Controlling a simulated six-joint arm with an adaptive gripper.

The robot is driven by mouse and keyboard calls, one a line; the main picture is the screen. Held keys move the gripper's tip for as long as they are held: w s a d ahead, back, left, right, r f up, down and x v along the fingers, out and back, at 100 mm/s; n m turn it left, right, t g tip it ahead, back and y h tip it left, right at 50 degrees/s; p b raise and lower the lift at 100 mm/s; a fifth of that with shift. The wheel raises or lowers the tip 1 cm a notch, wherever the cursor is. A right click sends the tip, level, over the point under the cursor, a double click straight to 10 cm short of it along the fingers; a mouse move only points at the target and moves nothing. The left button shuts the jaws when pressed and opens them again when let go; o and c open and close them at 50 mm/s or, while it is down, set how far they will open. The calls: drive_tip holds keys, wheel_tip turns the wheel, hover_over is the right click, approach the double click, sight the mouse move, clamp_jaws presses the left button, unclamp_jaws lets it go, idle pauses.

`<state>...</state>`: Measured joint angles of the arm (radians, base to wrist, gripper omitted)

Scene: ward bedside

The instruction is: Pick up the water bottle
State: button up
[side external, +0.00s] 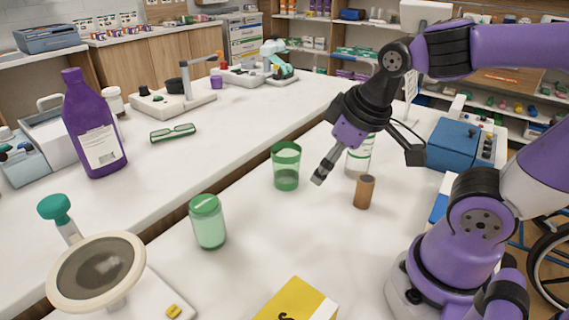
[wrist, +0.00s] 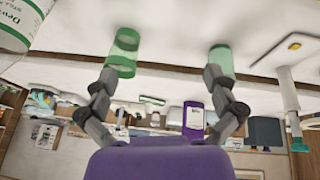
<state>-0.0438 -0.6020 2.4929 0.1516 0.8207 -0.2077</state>
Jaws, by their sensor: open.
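The water bottle (side external: 359,158), white with green print on its label, stands on the near white counter in the side view, partly hidden behind my gripper (side external: 366,166). In the wrist view, part of the water bottle (wrist: 22,22) shows at the top left corner, its label cut off by the frame edge. My gripper (wrist: 162,84) is open, its two fingers spread wide with nothing held between them. In the wrist view the bottle lies outside the fingers, beyond the left one.
A green tumbler (side external: 286,168) stands left of my gripper, and a brown cylinder (side external: 365,192) just in front. A green lidded jar (side external: 208,222), a yellow box (side external: 297,302) and a round-headed device (side external: 97,272) stand nearer. A tall purple bottle (side external: 92,128) is on the far counter.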

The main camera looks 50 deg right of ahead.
drive_tip(key=shift+w+d+f+n+g+h, duration=0.5)
drive_tip(key=shift+d+f+n+h, duration=1.25)
drive_tip(key=shift+d+n, duration=1.7)
drive_tip(key=shift+w+d+f+n+g+h, duration=0.3)
drive_tip(key=shift+w+d+f+n+h, duration=0.65)
drive_tip(key=shift+d+n+h, duration=2.45)
drive_tip(key=shift+w+d+f+n+g+h, duration=0.4)
drive_tip(key=shift+d+f+n+h, duration=1.1)
drive_tip(key=shift+d, duration=3.3)
drive_tip(key=shift+f+n+y, duration=0.15)
drive_tip(key=shift+n+y, duration=0.4)
drive_tip(key=shift+n, duration=0.1)
drive_tip(key=c, duration=1.4)
